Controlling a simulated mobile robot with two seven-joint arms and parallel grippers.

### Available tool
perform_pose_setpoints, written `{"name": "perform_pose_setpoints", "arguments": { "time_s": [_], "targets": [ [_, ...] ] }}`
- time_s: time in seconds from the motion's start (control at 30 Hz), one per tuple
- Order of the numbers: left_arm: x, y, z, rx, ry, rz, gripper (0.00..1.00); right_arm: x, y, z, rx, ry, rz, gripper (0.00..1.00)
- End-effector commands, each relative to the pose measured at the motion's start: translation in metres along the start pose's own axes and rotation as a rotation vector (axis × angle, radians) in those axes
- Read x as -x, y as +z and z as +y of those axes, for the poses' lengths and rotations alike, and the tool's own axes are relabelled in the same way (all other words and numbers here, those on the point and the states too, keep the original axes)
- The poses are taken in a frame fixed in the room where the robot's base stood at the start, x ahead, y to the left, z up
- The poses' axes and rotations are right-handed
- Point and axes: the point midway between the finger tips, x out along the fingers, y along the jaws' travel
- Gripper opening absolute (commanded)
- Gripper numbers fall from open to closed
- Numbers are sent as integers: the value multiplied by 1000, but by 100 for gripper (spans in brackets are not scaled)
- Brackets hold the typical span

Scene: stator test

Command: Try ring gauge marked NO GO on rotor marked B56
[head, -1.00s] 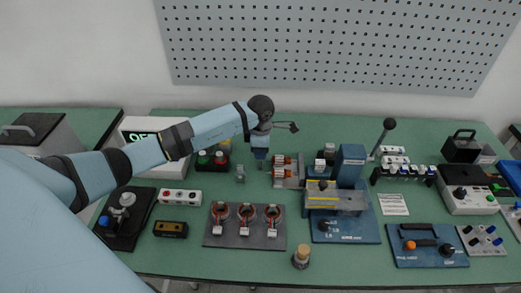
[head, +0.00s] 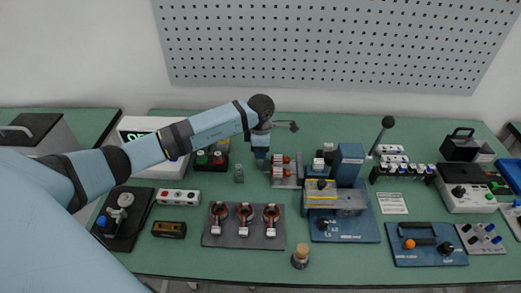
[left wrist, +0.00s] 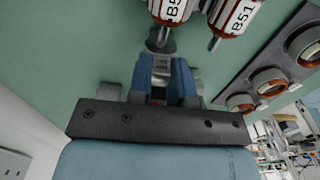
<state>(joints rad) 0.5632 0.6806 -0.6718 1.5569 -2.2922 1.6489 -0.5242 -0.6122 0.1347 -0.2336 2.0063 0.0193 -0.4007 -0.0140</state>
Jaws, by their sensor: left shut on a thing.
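My left gripper (head: 261,155) is at the back middle of the bench, just left of the two red-and-white rotors (head: 281,160). In the left wrist view its blue fingers (left wrist: 167,75) are shut on a grey ring gauge (left wrist: 160,44), mostly hidden between them; its marking cannot be read. The gauge overlaps the shaft end of one rotor (left wrist: 172,8), whose label shows only "B5". I cannot tell whether the ring is around that shaft. The other rotor (left wrist: 236,14) reads B51, its shaft bare. My right gripper is not in view.
A small grey piece (head: 240,174) stands left of the rotors. A dark plate (head: 243,240) with three copper-wound stators lies in front.

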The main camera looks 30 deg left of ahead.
Motion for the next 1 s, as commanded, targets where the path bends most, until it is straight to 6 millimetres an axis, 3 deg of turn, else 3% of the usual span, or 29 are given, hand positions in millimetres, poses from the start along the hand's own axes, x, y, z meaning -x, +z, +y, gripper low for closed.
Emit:
{"name": "perform_pose_setpoints", "arguments": {
  "time_s": [1.0],
  "targets": [
    [0, 6, 0, 0, 0, -1, 0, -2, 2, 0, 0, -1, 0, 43]
  ]
}}
